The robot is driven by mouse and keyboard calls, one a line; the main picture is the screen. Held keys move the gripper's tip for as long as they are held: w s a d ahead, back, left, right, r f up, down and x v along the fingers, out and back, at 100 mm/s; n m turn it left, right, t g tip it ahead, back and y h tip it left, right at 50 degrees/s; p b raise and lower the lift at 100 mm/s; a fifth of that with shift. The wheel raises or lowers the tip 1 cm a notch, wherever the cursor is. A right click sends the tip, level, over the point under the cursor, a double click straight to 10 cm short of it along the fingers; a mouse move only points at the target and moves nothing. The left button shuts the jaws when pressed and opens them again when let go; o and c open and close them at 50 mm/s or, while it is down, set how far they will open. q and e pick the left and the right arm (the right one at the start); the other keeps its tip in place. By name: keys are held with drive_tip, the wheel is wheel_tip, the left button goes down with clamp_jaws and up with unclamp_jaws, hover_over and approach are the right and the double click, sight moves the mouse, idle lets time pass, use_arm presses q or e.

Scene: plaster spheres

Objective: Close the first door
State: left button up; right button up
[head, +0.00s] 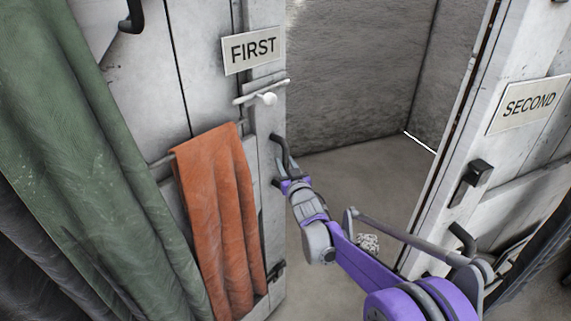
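The first door (208,95) is a pale, worn panel on the left with a sign reading FIRST (251,50). It stands open beside a gap that shows a grey room. A dark curved handle (280,146) sits near its right edge. My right gripper (282,180), on a purple and grey arm, is at the lower part of this handle and seems to touch it. Its fingers are small and dark against the handle, so I cannot tell whether they are closed on it. My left gripper is not in view.
An orange cloth (217,215) hangs on the first door below a white peg (267,99). A green curtain (85,150) covers the left. The second door (535,60), with a black latch (470,180), stands at the right.

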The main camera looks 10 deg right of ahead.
clamp_jaws()
idle(1.1)
